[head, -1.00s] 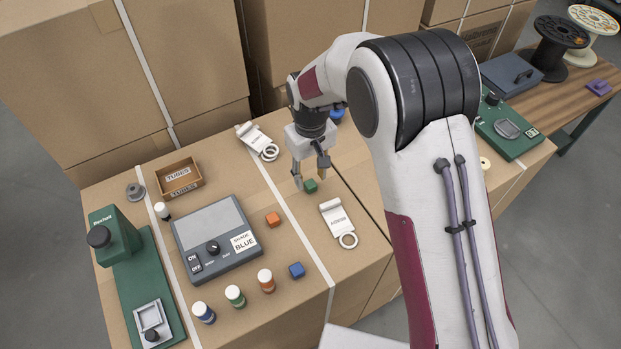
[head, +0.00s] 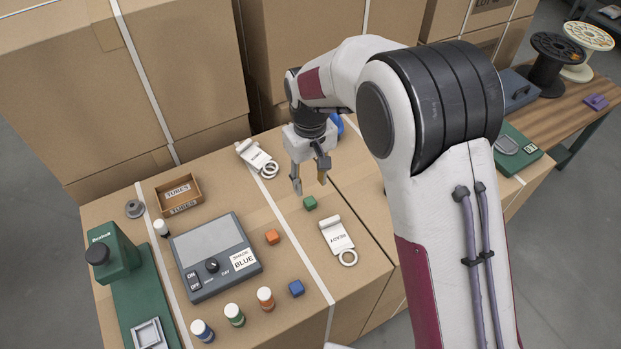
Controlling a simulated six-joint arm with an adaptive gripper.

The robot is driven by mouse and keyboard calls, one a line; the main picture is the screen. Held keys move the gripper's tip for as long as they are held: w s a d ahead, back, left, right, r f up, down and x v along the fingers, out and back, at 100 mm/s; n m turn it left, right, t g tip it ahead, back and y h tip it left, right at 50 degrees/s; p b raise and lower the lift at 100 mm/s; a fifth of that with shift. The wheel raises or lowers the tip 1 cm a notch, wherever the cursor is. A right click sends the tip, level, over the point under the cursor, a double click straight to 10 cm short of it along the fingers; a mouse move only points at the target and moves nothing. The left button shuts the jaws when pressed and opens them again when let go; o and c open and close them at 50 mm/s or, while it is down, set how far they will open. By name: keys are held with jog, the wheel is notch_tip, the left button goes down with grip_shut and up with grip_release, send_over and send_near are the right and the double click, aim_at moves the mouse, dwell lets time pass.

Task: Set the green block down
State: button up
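The green block (head: 310,203) lies on the cardboard box top, just above the label reading READY. My gripper (head: 310,190) is open, its two fingers spread apart. In the picture it hangs above and a little behind the green block, with nothing visible between the fingers. The block shows clear of both fingertips.
An orange block (head: 272,237) and a blue block (head: 297,288) stand left of the READY label (head: 337,236). A grey device (head: 215,285) marked SHADE BLUE, several capped bottles, a TUBES tray (head: 194,184) and another label (head: 253,154) are around. Box top beside the green block is clear.

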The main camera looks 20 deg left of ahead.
dwell(0.3)
jog(key=s+d+r+m+t, duration=0.1)
jog(key=s+d+r+m, duration=0.15)
jog(key=d+r, duration=0.65)
jog(key=s+d+r+m+t, duration=0.1)
jog(key=s+d+r+m, duration=0.15)
jog(key=d+r, duration=0.7)
jog(key=s+d+r+m+t, duration=0.1)
jog(key=s+d+m, duration=0.1)
jog(key=s+d, duration=0.4)
jog(key=s+d+r+m+t, duration=0.2)
jog(key=s+d, duration=0.5)
jog(key=s, duration=0.5)
jog(key=shift+s+d+r+t, duration=0.2)
jog(key=shift+d+r+t, duration=0.1)
jog(key=shift+o, duration=0.6)
